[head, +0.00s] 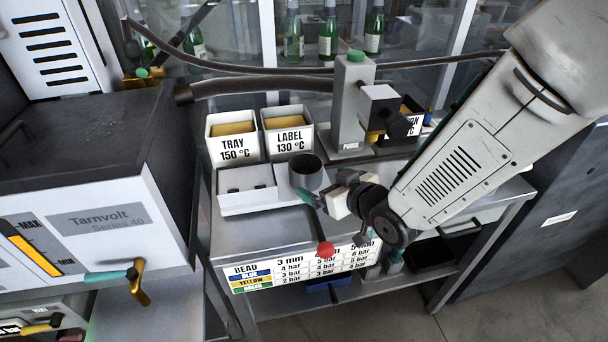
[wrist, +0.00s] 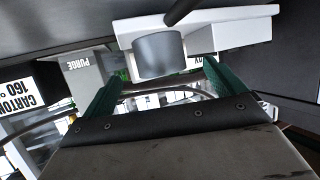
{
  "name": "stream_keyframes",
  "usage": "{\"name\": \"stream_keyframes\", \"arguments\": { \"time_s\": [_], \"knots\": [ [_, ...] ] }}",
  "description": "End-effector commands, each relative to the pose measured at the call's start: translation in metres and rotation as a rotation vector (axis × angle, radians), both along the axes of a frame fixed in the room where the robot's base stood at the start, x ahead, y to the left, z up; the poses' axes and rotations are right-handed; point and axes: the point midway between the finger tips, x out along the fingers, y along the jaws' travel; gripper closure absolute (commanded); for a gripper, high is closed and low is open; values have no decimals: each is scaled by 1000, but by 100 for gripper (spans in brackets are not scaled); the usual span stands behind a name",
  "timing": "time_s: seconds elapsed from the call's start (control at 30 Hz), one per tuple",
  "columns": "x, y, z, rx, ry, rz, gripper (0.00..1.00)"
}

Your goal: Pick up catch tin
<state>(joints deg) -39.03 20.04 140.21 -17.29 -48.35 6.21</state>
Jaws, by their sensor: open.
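The catch tin, a grey open-topped cylinder (head: 306,173), stands at the right end of a white two-part tray on the metal bench. In the wrist view, which is upside down, the tin (wrist: 158,55) appears beyond and between my green fingertips. My gripper (head: 312,196) is at the tin's front right side in the head view, low and close to it. The jaws (wrist: 162,72) are spread apart with nothing between them. I cannot tell whether a fingertip touches the tin. The far finger is partly hidden in the head view.
The white tray (head: 247,198) adjoins the tin on the left. The TRAY bin (head: 232,151) and LABEL bin (head: 288,143) stand behind. A grey post (head: 350,105) with a dispensing head rises behind right. A red knob (head: 325,249) sits at the bench's front edge.

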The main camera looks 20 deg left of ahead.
Motion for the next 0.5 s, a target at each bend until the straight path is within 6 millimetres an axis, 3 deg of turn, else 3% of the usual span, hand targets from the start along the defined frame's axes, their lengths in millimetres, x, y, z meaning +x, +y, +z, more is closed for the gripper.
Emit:
{"name": "stream_keyframes", "arguments": {
  "time_s": [0.5],
  "knots": [
    [38, 48, -26, 3, -1, 0, 5]
  ]
}}
